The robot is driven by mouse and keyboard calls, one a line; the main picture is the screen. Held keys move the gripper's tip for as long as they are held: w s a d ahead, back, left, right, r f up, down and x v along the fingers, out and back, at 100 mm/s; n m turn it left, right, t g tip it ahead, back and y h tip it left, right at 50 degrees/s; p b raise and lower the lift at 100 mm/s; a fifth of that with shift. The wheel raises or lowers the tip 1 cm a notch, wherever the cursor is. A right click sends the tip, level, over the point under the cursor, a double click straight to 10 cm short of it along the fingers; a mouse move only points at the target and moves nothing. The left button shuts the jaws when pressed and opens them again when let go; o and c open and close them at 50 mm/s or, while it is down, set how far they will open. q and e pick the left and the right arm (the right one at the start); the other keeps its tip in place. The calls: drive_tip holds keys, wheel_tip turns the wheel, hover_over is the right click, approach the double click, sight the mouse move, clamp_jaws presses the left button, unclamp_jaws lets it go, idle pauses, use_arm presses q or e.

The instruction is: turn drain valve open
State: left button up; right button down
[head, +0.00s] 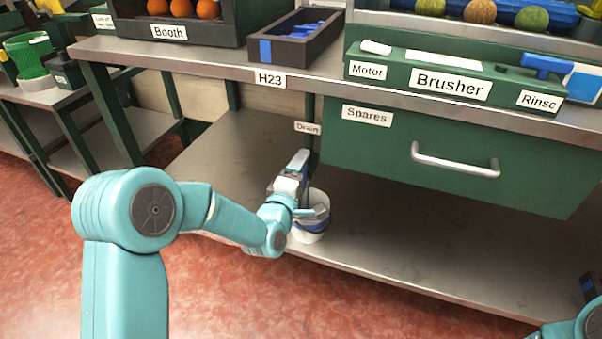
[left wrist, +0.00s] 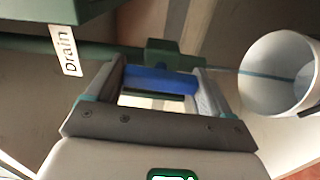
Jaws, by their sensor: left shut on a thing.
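The drain valve's blue handle (left wrist: 160,80) lies crosswise between the two fingers of my left gripper (left wrist: 160,74) in the left wrist view. The green valve body (left wrist: 163,54) is just beyond it on a dark green pipe. In the head view my left gripper (head: 298,163) reaches under the bench beside the "Drain" label (head: 307,128) and hides the valve. The label also shows in the left wrist view (left wrist: 70,52). My left gripper is shut on the handle.
A white bucket (head: 312,236) with a blue band stands on the lower shelf (head: 400,245), close by my left wrist. The green "Spares" drawer (head: 380,160) hangs to the right of the valve. The lower shelf right of the bucket is mostly clear.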

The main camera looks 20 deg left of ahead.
use_arm(q)
drive_tip(key=shift+n, duration=0.3)
drive_tip(key=o, duration=0.9)
